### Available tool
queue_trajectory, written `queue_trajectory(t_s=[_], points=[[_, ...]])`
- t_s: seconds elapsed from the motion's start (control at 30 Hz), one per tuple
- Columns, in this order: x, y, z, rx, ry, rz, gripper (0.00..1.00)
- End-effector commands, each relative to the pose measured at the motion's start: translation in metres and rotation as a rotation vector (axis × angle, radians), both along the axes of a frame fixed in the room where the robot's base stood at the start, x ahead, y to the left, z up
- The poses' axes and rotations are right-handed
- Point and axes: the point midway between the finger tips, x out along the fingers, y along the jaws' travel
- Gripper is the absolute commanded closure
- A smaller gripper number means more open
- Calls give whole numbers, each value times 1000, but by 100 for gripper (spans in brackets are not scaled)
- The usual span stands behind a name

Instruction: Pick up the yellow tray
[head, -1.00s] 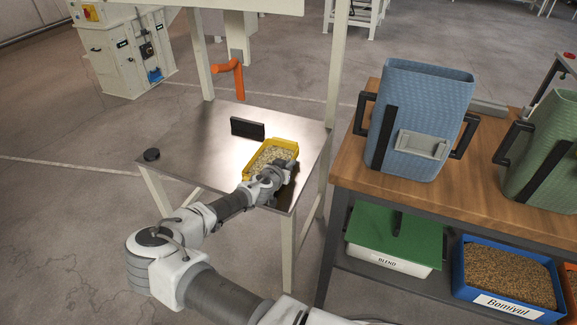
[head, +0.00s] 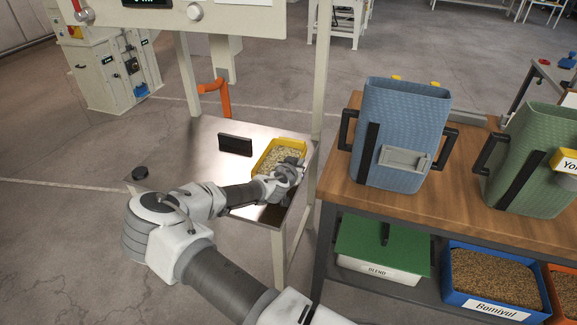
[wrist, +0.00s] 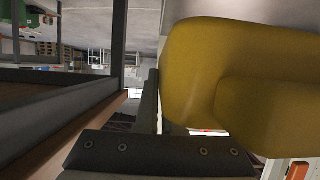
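The yellow tray (head: 268,159), filled with pale pellets, sits on the metal table (head: 205,150) near its right edge. My gripper (head: 287,176) is at the tray's near right side and hides part of that side. In the wrist view the tray's yellow wall (wrist: 260,70) fills the right side, very close to the camera. One grey finger (wrist: 150,100) stands right beside that wall; I cannot tell whether it touches. The other finger is not clearly seen, so the grip cannot be made out.
A table post (head: 319,85) rises close on the right. The wooden bench (head: 335,195) beyond holds blue (head: 400,120) and green (head: 535,150) bins.

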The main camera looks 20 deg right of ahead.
Motion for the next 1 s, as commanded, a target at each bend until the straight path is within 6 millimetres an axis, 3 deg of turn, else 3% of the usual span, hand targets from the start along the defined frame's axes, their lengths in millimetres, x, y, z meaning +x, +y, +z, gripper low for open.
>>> queue_trajectory(t_s=[0.5, 1.0], points=[[-6, -39, 24, 0, -1, 0, 100], [-8, -45, 28, 1, -2, 1, 100]])
